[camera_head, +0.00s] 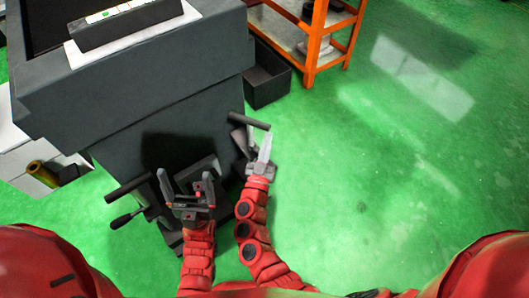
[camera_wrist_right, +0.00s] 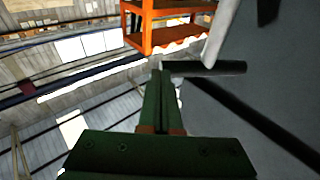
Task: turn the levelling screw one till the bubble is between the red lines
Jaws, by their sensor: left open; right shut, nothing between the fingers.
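A dark level block (camera_head: 125,24) lies on a white plate on the grey machine. A small pale strip with coloured marks (camera_head: 115,12) is on its top; the bubble is too small to make out. A levelling screw with a dark crossbar (camera_head: 250,121) stands at the machine's right side, and a similar one (camera_head: 127,190) at its left; I cannot tell which is one. My right gripper (camera_head: 264,146) is shut and empty close to the right crossbar, which also shows beyond the fingertips in the wrist view (camera_wrist_right: 208,68). Contact is unclear. My left gripper (camera_head: 183,179) is open and empty before the machine.
The grey machine body (camera_head: 125,105) fills the upper left. A dark open bin (camera_head: 267,80) stands beside it. An orange shelf (camera_head: 311,50) is behind, also in the wrist view (camera_wrist_right: 165,25). A yellow roll (camera_head: 43,174) lies at left. Green floor at right is clear.

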